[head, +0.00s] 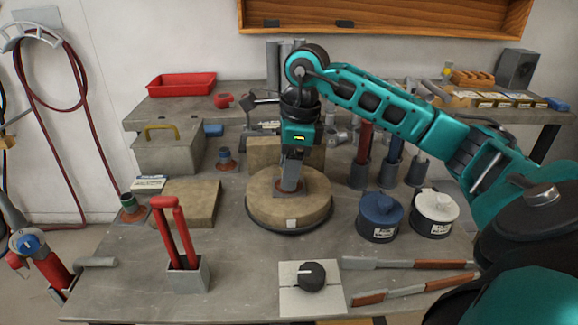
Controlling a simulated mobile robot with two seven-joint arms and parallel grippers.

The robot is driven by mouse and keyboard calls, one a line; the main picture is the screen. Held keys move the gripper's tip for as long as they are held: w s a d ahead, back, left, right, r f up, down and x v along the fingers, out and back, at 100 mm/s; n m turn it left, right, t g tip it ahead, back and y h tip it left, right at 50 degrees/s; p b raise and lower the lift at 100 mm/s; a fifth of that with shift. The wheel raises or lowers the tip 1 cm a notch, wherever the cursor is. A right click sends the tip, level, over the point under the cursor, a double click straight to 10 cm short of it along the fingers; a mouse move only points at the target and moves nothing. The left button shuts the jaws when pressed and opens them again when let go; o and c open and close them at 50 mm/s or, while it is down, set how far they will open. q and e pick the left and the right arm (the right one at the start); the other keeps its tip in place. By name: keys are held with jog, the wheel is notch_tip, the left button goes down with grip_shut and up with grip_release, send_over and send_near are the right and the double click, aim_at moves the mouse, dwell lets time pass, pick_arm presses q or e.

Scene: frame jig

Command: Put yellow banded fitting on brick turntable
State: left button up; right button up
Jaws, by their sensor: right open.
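The brick turntable (313,217) is a round tan disc on a dark base, in the middle of the bench in the head view. My right gripper (290,180) points down over its centre and is open. No yellow band is clear on either. My left gripper is not in view.
A tan block (190,201) lies left of the turntable. A red-handled tool in a grey holder (188,276) stands at front left. A blue pot (380,217) and a white-lidded pot (434,213) stand close on the right. A knob plate (297,302) is in front.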

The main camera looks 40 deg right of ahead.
aim_at(298, 185)
notch_tip(298, 185, up, 12)
jog(key=s+d+p, duration=0.1)
jog(key=p, duration=0.1)
jog(key=shift+d+p, duration=0.2)
jog(key=shift+p, duration=0.2)
jog(key=shift+s, duration=0.1)
dwell(0.4)
